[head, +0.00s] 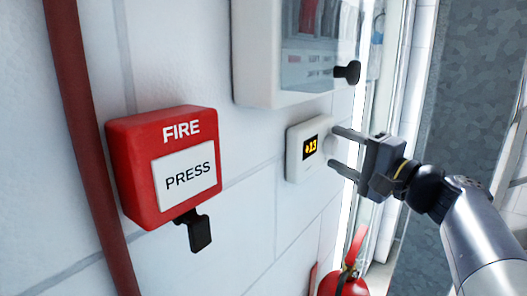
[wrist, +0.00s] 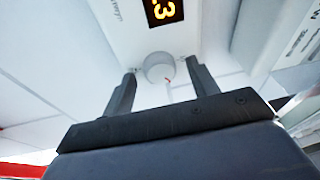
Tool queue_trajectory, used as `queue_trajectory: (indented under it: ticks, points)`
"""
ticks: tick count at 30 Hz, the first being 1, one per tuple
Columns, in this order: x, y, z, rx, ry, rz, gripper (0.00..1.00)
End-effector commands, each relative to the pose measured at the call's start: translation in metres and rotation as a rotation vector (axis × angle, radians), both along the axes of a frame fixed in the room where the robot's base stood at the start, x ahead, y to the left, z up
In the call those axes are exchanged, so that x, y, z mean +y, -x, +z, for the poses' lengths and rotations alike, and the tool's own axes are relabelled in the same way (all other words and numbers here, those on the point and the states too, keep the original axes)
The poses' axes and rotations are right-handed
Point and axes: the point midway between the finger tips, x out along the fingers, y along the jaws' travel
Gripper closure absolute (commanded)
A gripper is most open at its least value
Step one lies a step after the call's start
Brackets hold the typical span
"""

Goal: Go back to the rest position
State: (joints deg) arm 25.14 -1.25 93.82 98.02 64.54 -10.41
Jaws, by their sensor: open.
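My gripper (head: 338,149) is open and empty in front of the white wall unit (head: 293,163), a thermostat-like box with a lit orange display reading 13. In the wrist view, my gripper's two fingers (wrist: 157,92) stand apart on either side of a round white knob (wrist: 159,67) on that unit. The display (wrist: 163,11) shows at the top of the wrist view. I cannot tell whether the fingers touch the knob; no object is held between them.
A red FIRE box (head: 135,150) with a PRESS plate and a black tab is on the wall at left, beside a red pipe (head: 78,130). A white cabinet (head: 258,60) with a black handle is above. A red extinguisher (head: 342,286) stands below.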

Motion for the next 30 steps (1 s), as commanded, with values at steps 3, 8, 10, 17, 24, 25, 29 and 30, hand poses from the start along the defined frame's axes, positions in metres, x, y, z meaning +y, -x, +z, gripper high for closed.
queue_trajectory:
  ticks: [3, 8, 10, 17, 24, 25, 29, 30]
  points:
    - [0.0, 0.0, -0.003, -0.07, 0.051, 0.001, 0.44]
    - [-0.001, -0.001, -0.003, -0.164, 0.12, 0.0, 0.44]
    - [-0.001, -0.001, -0.003, -0.206, 0.149, 0.0, 0.44]
    - [-0.001, -0.002, -0.003, -0.338, 0.245, 0.0, 0.44]
    - [-0.012, 0.009, -0.007, -0.395, 0.287, -0.003, 0.44]
    - [-0.014, 0.01, -0.007, -0.395, 0.287, -0.003, 0.44]
    - [-0.018, 0.015, -0.008, -0.393, 0.286, -0.001, 0.44]
    - [-0.018, 0.016, -0.008, -0.393, 0.286, -0.001, 0.44]
